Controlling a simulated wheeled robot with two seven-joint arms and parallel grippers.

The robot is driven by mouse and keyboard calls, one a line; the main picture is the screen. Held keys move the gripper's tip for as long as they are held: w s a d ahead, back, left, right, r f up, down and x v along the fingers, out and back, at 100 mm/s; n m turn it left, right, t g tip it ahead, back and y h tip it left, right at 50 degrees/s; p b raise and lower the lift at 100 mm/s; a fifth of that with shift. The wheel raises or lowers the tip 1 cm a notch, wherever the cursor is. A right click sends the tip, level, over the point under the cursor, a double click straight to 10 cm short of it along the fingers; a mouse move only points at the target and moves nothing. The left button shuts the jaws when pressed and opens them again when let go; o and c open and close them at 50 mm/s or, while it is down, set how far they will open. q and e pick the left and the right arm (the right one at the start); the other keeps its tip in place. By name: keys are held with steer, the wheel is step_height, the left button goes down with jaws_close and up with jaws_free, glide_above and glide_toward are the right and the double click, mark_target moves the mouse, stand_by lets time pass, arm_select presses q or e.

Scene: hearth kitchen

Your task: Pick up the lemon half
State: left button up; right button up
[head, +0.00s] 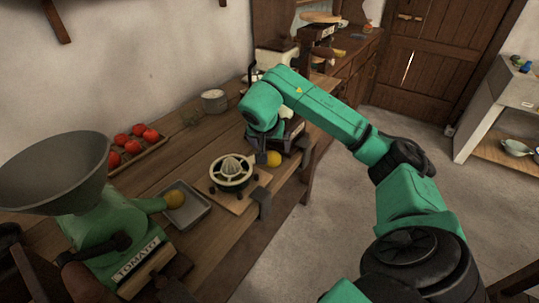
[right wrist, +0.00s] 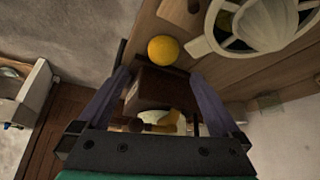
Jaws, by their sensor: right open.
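A yellow rounded fruit piece, which looks like the lemon half (head: 273,159), lies on the wooden worktop just right of the citrus juicer (head: 232,172). In the right wrist view the lemon half (right wrist: 163,50) shows just past the fingertips, between their lines, not touching them. My right gripper (head: 267,150) is over the worktop edge beside it; in the right wrist view the gripper (right wrist: 160,75) is open, with nothing held between its fingers. I cannot see a cut face on the fruit. My left gripper is not in view.
The juicer (right wrist: 262,22) stands close to the lemon half on a board. A green tomato mill (head: 95,232) stands at the left, with red tomatoes (head: 138,130) behind. Open floor lies right of the worktop.

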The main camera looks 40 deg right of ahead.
mark_target(271, 156)
steer(key=x, duration=0.4)
steer(key=p+x, duration=0.1)
steer(key=x, duration=0.4)
steer(key=shift+w+a+f, duration=0.1)
steer(key=shift+w+f, duration=0.1)
steer(key=shift+w, duration=0.05)
steer(key=shift+w+f, duration=0.1)
steer(key=shift+f, duration=0.15)
steer(key=shift+c, duration=0.3)
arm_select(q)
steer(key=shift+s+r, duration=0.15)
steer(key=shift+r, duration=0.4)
arm_select(e)
steer(key=c, duration=1.2)
